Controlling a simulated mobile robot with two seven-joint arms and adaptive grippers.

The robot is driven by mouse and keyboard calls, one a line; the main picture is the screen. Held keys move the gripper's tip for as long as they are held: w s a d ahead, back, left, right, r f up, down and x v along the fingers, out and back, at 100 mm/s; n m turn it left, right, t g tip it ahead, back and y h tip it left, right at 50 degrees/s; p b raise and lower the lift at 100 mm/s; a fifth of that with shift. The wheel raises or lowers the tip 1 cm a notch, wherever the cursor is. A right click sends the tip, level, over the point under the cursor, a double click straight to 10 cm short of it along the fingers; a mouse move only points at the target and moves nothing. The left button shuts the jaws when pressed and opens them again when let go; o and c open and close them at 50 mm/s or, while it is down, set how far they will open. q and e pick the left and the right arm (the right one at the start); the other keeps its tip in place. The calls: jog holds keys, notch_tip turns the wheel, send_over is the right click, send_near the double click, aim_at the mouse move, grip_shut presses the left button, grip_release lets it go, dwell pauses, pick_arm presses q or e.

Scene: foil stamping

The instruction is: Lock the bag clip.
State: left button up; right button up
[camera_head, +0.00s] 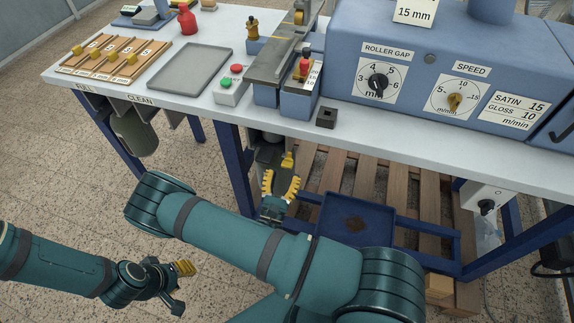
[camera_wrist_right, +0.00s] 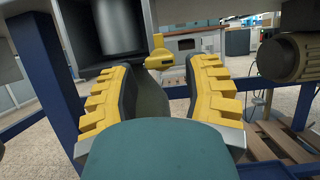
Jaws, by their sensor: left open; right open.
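A yellow lever-like part (camera_head: 287,160), probably the bag clip, is under the front edge of the table, just beyond my right gripper. My left gripper (camera_head: 181,283) is open and empty, low at the left above the floor, far from the clip.
The table (camera_head: 403,130) overhangs the clip, with blue legs (camera_head: 235,165) close by. A second grey-green body (camera_head: 133,130) hangs under the table at left. The floor at left is clear.

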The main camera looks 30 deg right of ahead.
aim_at(286, 168)
jog(key=shift+x, duration=1.8)
grip_shut()
